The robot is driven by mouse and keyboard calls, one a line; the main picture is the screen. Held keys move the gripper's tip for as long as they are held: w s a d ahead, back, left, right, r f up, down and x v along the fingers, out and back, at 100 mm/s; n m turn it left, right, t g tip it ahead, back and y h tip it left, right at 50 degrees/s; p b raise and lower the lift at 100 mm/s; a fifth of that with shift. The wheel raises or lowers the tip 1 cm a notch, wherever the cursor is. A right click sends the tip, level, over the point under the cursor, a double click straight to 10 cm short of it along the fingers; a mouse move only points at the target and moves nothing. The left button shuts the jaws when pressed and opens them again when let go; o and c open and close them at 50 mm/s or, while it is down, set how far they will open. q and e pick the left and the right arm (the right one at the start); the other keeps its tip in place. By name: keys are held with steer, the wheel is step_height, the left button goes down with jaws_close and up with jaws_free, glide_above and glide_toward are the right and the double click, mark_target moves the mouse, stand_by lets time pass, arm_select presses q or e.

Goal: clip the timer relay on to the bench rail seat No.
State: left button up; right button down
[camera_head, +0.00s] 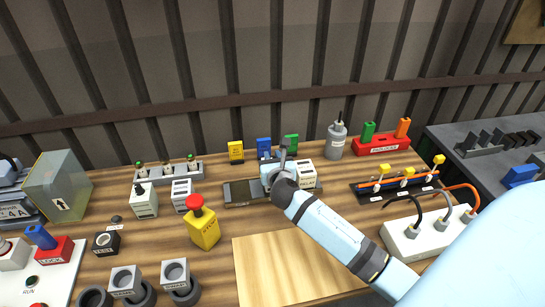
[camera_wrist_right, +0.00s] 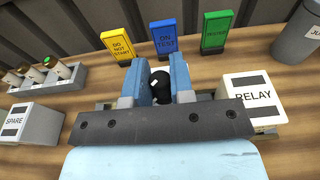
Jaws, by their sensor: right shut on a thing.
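My right gripper (camera_head: 275,168) is over the bench rail (camera_head: 238,191) at the back middle of the bench. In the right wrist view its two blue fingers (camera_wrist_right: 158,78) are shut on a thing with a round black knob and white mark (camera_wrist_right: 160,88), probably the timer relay. The fingers and palm hide its body, so I cannot tell whether it touches the rail or is seated. A white block labelled RELAY (camera_wrist_right: 254,98) is on the rail just right of the gripper; it also shows in the head view (camera_head: 306,173). My left gripper is not in view.
Yellow (camera_head: 236,152), blue (camera_head: 264,147) and green (camera_head: 291,144) tags stand behind the rail. A grey canister (camera_head: 336,142) is to the right. A SPARE block (camera_head: 145,203) and a yellow red-topped button (camera_head: 203,227) are to the left. A bare wooden board (camera_head: 270,268) lies in front.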

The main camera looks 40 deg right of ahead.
stand_by(0.7)
steer(key=shift+p, duration=0.4)
steer(key=shift+f+b, duration=0.85)
steer(key=shift+f, duration=0.55)
steer(key=c, duration=0.9)
jaws_free()
steer(key=shift+r, duration=0.1)
steer(key=v, duration=1.4)
steer(key=shift+b, duration=0.3)
